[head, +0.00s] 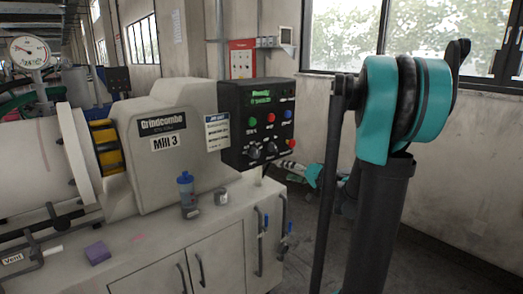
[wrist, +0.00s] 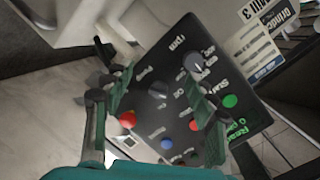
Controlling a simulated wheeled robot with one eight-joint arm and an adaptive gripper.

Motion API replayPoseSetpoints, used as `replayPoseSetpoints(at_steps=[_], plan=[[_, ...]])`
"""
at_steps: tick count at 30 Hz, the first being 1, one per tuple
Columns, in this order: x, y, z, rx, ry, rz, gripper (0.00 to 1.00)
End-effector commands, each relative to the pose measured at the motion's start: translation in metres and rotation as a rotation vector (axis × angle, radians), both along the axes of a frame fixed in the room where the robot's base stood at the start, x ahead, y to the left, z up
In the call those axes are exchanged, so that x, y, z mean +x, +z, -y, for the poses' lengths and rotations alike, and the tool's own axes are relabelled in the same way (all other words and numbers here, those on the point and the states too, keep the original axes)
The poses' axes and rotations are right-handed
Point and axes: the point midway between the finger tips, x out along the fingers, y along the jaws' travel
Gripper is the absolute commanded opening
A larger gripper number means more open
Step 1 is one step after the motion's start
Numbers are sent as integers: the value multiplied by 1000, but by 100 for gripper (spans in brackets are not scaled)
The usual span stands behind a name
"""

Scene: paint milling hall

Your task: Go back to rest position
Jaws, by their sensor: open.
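My gripper (wrist: 162,85) is open, with its two teal-padded fingers apart and nothing seen between them. In the wrist view it faces the black control panel (wrist: 165,105), which appears turned, with knobs and coloured buttons behind the fingers. The gap between fingertips and panel cannot be judged. In the head view the panel (head: 258,105) shows a lit green display, several buttons and two dark knobs. A small teal part of my arm's end shows low to the right of the panel, too small to read clearly. My upper arm stands at the right.
The mill (head: 165,150), labelled Mill 3, stands left of the panel. Pipes and a gauge (head: 30,52) are at left. Floor shows right of the cabinet, before the wall.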

Motion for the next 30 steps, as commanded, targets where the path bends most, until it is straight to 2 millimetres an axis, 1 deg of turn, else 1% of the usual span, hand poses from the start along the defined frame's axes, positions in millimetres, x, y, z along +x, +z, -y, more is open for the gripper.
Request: replayPoseSetpoints(at_steps=[1,2,3,5,6,7,8,9,11,12,15,16,18,22,25,30], plan=[[-22,-16,-19,-64,32,-51,57],[-34,-26,-27,-105,47,-85,57],[-52,-41,-37,-162,67,-131,57],[-78,-63,-47,-251,90,-195,57],[-96,-77,-51,-311,104,-238,57],[-110,-88,-53,-356,111,-270,57],[-124,-98,-54,-403,118,-299,57],[-143,-111,-54,-465,123,-337,57],[-170,-130,-49,-560,127,-391,57],[-188,-142,-45,-624,127,-424,57],[-226,-165,-28,-773,114,-491,57],[-236,-171,-22,-813,109,-507,57],[-255,-181,-9,-895,93,-536,57],[-276,-190,9,-995,67,-567,57],[-282,-193,16,-1029,56,-577,57],[-283,-193,18,-1036,52,-580,57]])
